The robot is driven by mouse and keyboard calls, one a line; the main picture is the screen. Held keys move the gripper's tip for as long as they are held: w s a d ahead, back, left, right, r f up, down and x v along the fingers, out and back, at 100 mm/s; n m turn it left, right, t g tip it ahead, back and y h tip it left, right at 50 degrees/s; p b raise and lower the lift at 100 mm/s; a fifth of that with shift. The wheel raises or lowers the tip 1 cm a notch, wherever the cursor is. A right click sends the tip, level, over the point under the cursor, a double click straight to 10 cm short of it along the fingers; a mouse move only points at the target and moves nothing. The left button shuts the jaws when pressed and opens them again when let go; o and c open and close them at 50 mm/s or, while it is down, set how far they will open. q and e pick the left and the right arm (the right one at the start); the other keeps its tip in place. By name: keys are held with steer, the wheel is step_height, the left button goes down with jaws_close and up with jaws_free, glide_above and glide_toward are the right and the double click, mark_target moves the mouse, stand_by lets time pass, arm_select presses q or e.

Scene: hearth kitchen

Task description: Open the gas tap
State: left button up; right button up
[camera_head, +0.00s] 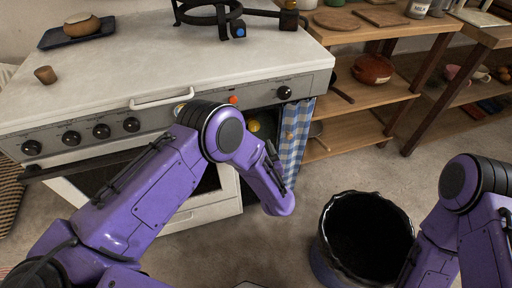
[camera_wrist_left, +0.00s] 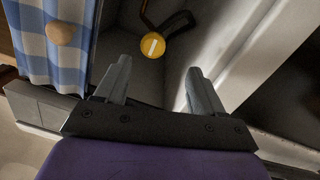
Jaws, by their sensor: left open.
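The gas tap is a round yellow knob (camera_wrist_left: 152,44) with a pale bar across its face, joined to a dark curved pipe. It sits in the dark compartment beside the oven. In the head view a yellow patch, likely the same knob (camera_head: 254,126), shows just beyond my left arm. My left gripper (camera_wrist_left: 158,68) is open and empty, its fingers pointing toward the knob, which appears beyond and between the fingertips, apart from them.
A blue checked curtain (camera_head: 291,138) hangs at the compartment's right side. The white stove (camera_head: 167,211) with front knobs and a towel bar stands left of it. A dark bucket (camera_head: 326,256) stands on the floor to the right. Wooden shelves (camera_head: 352,125) stand behind.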

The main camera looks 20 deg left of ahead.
mark_target(255, 128)
arm_select(q)
steer(key=shift+n+y, duration=0.5)
steer(key=x, duration=0.7)
steer(key=d+b+x, duration=0.1)
steer(key=x, duration=0.2)
steer(key=shift+w+a+r, duration=0.15)
steer(key=shift+w+r, duration=0.1)
steer(key=shift+w, duration=0.45)
steer(key=c, duration=1.1)
steer(key=shift+o, duration=0.2)
